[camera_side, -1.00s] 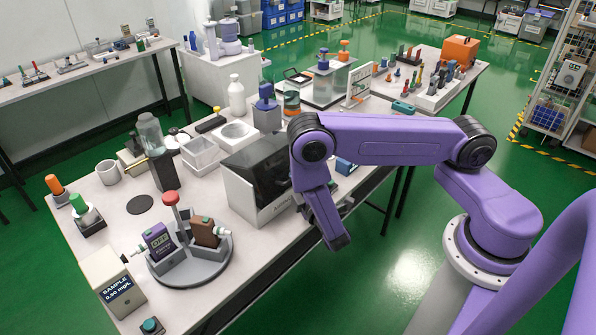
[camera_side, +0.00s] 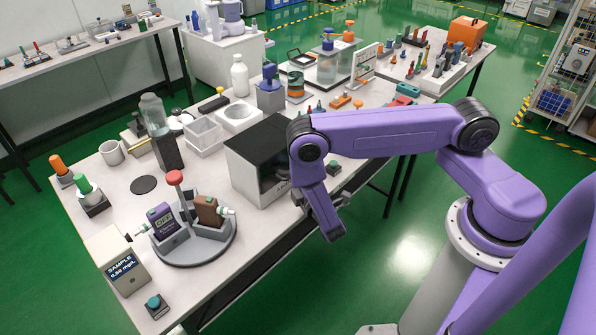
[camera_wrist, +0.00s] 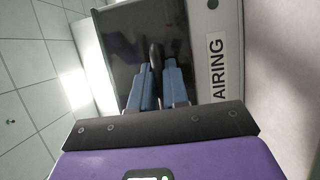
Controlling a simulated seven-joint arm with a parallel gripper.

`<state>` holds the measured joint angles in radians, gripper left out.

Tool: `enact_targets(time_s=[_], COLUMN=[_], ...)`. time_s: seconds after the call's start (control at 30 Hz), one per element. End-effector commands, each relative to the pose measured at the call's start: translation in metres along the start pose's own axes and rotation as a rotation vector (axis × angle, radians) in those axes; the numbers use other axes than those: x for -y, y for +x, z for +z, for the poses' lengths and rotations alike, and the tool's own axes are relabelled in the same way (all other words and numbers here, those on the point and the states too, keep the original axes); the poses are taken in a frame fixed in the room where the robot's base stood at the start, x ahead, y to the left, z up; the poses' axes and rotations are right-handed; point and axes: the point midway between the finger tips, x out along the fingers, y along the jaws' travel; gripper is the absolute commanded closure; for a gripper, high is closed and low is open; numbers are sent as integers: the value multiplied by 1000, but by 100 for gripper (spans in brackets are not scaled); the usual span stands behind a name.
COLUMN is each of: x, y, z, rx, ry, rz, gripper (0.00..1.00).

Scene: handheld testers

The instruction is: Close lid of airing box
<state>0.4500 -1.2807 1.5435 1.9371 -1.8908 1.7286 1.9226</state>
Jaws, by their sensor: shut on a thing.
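The airing box (camera_side: 248,180) is a white box with a black top and a dark front, standing near the table's front edge. My arm covers its right side in the side view. In the wrist view, its AIRING label (camera_wrist: 218,72) is on a pale face beside a dark glossy panel (camera_wrist: 118,35). My gripper (camera_wrist: 158,68) has its two blue fingers closed on a narrow dark handle (camera_wrist: 155,52) in front of that panel. In the side view my gripper (camera_side: 318,208) is low at the box's right front, its fingertips mostly hidden. I cannot tell how far the lid is open.
A round grey stand (camera_side: 215,248) with upright testers is left of the box. A small green-topped piece (camera_side: 334,168) lies close to my arm.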

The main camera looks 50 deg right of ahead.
Motion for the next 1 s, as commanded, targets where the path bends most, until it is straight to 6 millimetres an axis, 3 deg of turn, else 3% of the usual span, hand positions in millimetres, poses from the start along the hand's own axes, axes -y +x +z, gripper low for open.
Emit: enact_targets(time_s=[0.3, 0.33, 0.57, 0.77, 1.0], x=[0, 0, 1, 2, 1], y=[5, 5, 2, -22, -72], z=[-1, -1, -1, -3, -3], rx=[7, 7, 7, -2, -7], ry=[15, 15, 14, 8, 2], rz=[-3, -3, -6, -8, -5], gripper=[100, 79, 79, 79, 79])
